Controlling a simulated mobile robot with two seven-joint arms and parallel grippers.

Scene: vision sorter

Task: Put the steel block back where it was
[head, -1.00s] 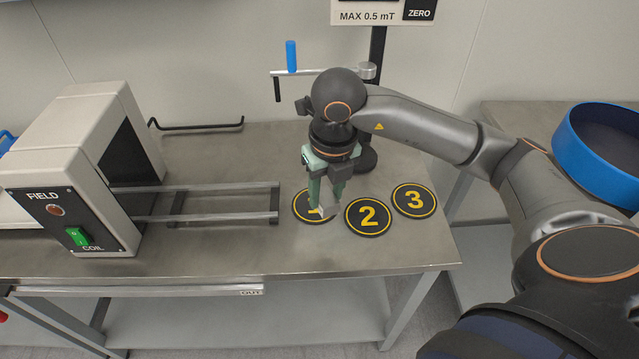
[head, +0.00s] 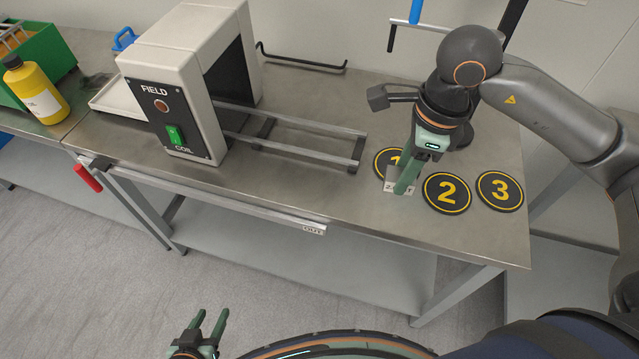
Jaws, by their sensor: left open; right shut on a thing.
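The steel block (head: 393,184) is a small silvery piece with a tiny marking that I cannot read fully. My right gripper (head: 406,184) is shut on it, and its green finger hides part of the block. The block shows at the front edge of the round black pad marked 1 (head: 383,164) and partly covers it. I cannot tell whether it touches the pad or the table. Pads 2 (head: 447,193) and 3 (head: 500,190) are bare, to the right. My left gripper (head: 212,322) is open and empty, low in front of the table.
The FIELD COIL box (head: 165,128) stands left of the pads, with steel rails (head: 290,150) reaching toward them. A stand with a blue-handled crank (head: 416,12) is behind my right gripper. A yellow bottle (head: 38,92) and green bin (head: 55,50) are far left.

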